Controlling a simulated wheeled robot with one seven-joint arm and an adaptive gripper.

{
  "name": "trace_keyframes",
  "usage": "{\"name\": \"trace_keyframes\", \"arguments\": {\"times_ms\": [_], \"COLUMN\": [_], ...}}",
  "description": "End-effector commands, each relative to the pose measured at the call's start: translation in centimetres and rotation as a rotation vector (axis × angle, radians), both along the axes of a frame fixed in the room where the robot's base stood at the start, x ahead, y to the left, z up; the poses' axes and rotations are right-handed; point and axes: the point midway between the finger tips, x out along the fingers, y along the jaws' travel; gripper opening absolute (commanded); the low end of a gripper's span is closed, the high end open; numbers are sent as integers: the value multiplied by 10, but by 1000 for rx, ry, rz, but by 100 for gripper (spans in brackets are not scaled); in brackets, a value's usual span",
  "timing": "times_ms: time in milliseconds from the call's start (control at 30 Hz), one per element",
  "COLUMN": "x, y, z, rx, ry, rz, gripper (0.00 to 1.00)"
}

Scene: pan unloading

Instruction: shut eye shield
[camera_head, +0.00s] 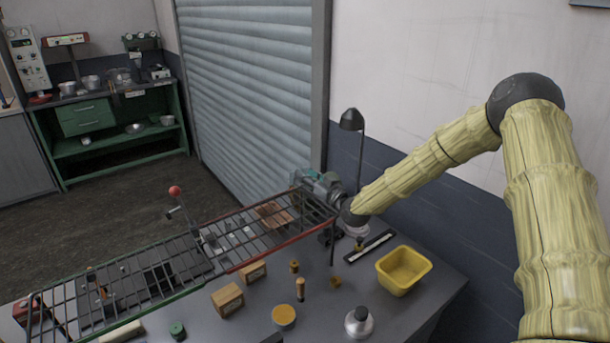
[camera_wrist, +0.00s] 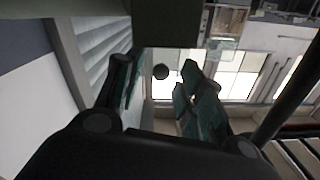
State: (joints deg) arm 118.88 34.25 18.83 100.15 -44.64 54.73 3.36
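I cannot single out an eye shield with certainty. A wire-barred frame with a red edge (camera_head: 292,246) stands raised above the grey table. A second barred frame with a green edge (camera_head: 147,318) adjoins it on the left. My gripper (camera_head: 312,182), with teal finger parts, is at the far right end of the red-edged frame; contact cannot be told. Dark bars (camera_wrist: 292,150) show at lower right there.
A yellow tub (camera_head: 404,271), a knobbed metal piece (camera_head: 358,322), wooden blocks (camera_head: 228,300) and small pegs (camera_head: 300,289) stand on the table (camera_head: 395,315). A black lamp (camera_head: 352,120) rises behind my gripper near the wall. A red-ball lever (camera_head: 175,191) sticks up behind the frames.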

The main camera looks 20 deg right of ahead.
Motion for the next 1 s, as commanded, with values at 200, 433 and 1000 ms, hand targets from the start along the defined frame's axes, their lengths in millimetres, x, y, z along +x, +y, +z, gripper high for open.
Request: {"name": "trace_keyframes", "arguments": {"times_ms": [200,433,1000], "x": [10,11,11], "y": [5,5,4], "z": [0,0,1], "rx": [1,1,-4], "ry": [1,0,13], "rz": [0,0,-1], "gripper": [39,39,0]}}
